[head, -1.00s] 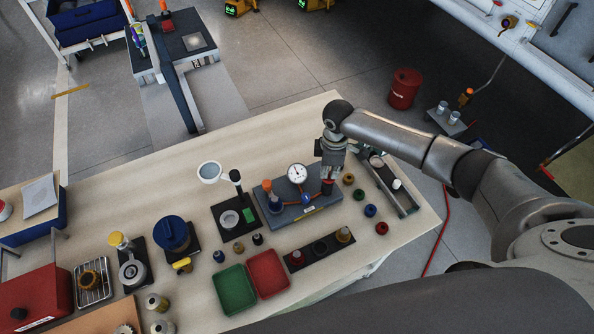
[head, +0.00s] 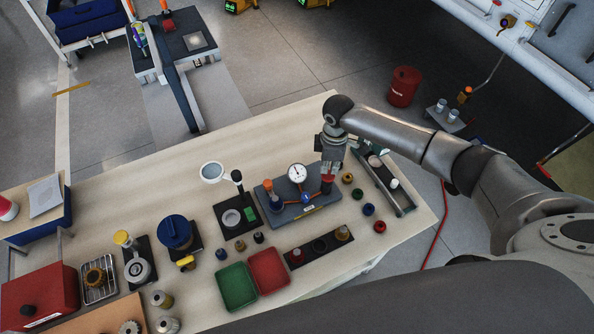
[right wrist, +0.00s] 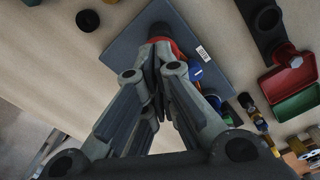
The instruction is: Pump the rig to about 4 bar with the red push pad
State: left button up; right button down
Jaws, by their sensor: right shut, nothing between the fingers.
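The pump rig is a blue-grey base plate (head: 287,216) on the bench, with a white round gauge (head: 297,172) and a blue part (head: 306,198) in the middle. The gauge needle is too small to read. The red push pad (head: 327,179) tops a dark post at the plate's right side. My right gripper (head: 329,170) is shut and empty, pointing down at the pad. In the right wrist view its fingertips (right wrist: 154,72) overlap the red pad (right wrist: 165,45) and partly hide it; I cannot tell whether they touch. My left gripper is not in view.
A dark stand with a ring lens (head: 212,172) is left of the rig. A long tray (head: 391,189) and several small coloured knobs lie to its right. Green (head: 236,287) and red (head: 268,271) trays and a dark strip (head: 310,252) are in front. The bench behind is clear.

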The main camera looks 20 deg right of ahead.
notch_tip(320, 180, up, 4)
jog(key=p, duration=0.3)
jog(key=shift+r, duration=0.9)
jog(key=shift+s+f, duration=0.1)
